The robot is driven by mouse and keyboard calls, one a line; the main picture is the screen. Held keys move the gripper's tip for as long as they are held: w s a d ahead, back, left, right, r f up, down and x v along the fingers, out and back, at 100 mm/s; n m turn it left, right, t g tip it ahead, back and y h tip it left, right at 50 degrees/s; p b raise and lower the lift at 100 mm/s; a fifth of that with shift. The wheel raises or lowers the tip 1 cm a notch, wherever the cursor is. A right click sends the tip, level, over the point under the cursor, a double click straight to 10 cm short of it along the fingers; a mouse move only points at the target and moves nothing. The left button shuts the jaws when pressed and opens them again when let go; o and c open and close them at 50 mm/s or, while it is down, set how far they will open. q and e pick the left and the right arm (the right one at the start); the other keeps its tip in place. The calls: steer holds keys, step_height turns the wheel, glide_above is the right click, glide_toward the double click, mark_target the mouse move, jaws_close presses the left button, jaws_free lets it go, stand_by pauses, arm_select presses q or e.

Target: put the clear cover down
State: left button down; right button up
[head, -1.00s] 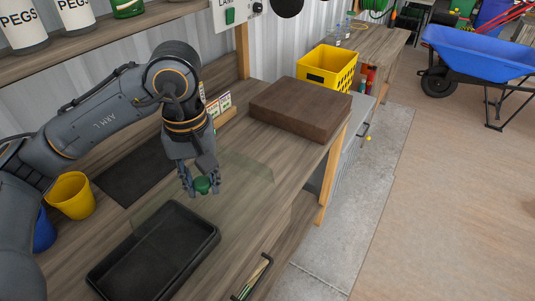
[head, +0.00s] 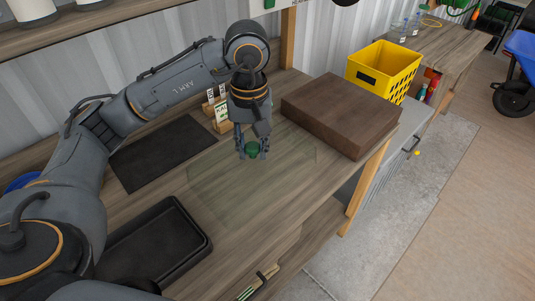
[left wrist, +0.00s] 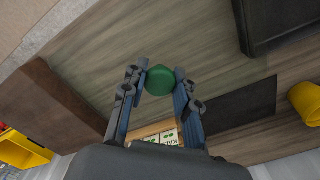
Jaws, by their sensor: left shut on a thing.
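The clear cover (head: 215,190) is a thin see-through sheet with a green knob (head: 252,149). It lies flat over the wooden bench, between the black tray and the brown block. My left gripper (head: 252,153) points down and is shut on the green knob. In the left wrist view the green knob (left wrist: 160,80) sits between the fingertips, and the sheet itself is barely visible. I cannot tell whether the sheet touches the bench or hovers just above it. My right gripper is not in view.
A black tray (head: 203,225) stands at the front left, close to the cover. A dark mat (head: 150,160) lies behind it. A brown block (head: 345,110) is to the right. Small cards in a wooden holder (head: 220,122) stand behind the gripper. A yellow crate (head: 385,68) is farther back.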

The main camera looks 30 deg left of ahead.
arm_select(q)
steer(key=w+f+p, duration=0.1)
steer(key=w+f, duration=0.1)
steer(key=f, duration=0.1)
steer(key=w+f+p, duration=0.1)
steer(key=w+f, duration=0.2)
steer(key=f, duration=0.1)
steer(key=w+a+f+p, duration=0.1)
steer(key=w+f+p, duration=0.1)
steer(key=w+f, duration=0.1)
steer(key=shift+w+a+f, duration=0.1)
steer(key=shift+w+f, duration=0.05)
steer(key=shift+f, duration=0.2)
steer(key=c, duration=1.4)
jaws_free()
steer(key=shift+f, duration=0.1)
steer(key=shift+c, duration=0.2)
steer(key=o, duration=0.4)
